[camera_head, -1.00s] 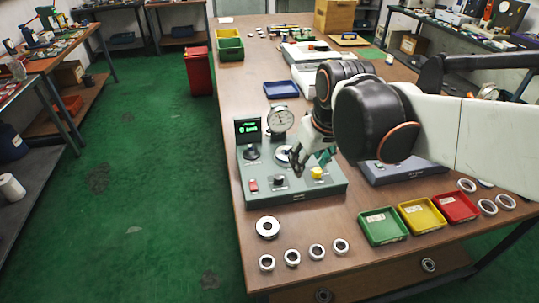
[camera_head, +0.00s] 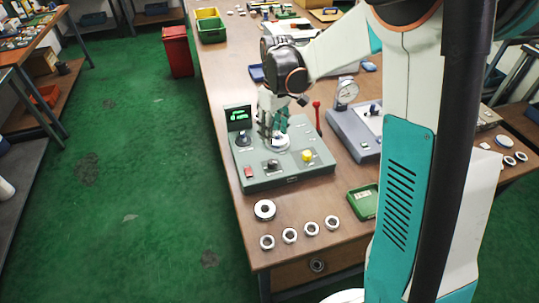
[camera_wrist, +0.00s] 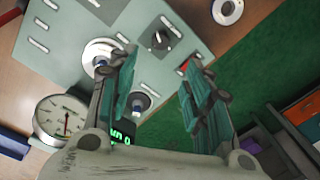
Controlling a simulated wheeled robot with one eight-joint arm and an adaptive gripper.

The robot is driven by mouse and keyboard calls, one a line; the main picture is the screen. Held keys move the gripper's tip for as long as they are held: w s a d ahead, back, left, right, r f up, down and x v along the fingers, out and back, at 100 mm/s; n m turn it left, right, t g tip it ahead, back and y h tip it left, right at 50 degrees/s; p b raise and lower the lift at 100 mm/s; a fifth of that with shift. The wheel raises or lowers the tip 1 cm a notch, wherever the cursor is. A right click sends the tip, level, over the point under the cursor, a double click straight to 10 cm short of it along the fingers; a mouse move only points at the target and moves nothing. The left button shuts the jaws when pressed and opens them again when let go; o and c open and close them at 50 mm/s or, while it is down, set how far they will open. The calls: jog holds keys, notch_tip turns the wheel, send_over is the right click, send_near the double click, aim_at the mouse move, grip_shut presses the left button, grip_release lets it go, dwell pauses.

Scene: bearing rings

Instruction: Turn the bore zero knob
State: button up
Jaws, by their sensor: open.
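The grey-green gauge box (camera_head: 290,182) stands on the bench with a lit green display (camera_head: 238,116). One dark knob (camera_head: 243,140) sits below the display; it also shows in the wrist view (camera_wrist: 140,104). A second black knob (camera_head: 272,165) sits on the front, seen on a dark square in the wrist view (camera_wrist: 159,40). The labels are too small to read, so I cannot tell which is the bore zero knob. My gripper (camera_head: 274,136) is open and empty above the box, pointing down. In the wrist view its fingers (camera_wrist: 160,76) are spread, with the display-side knob partly behind the left finger.
A pale round seat (camera_head: 281,143), a yellow button (camera_head: 307,155), a red switch (camera_head: 249,173) and a red-tipped lever (camera_head: 317,118) are close around. Several rings (camera_head: 290,236) lie in front. A second instrument (camera_head: 355,130) stands right.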

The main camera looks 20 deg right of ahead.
aim_at(272, 162)
jog(key=f+b, duration=0.2)
jog(key=f, duration=0.4)
jog(key=f+b, duration=0.2)
jog(key=f, duration=0.5)
jog(key=shift+s+a+f, duration=0.1)
jog(key=shift+s+a, duration=0.05)
jog(key=shift+a, duration=0.05)
jog(key=c, duration=1.1)
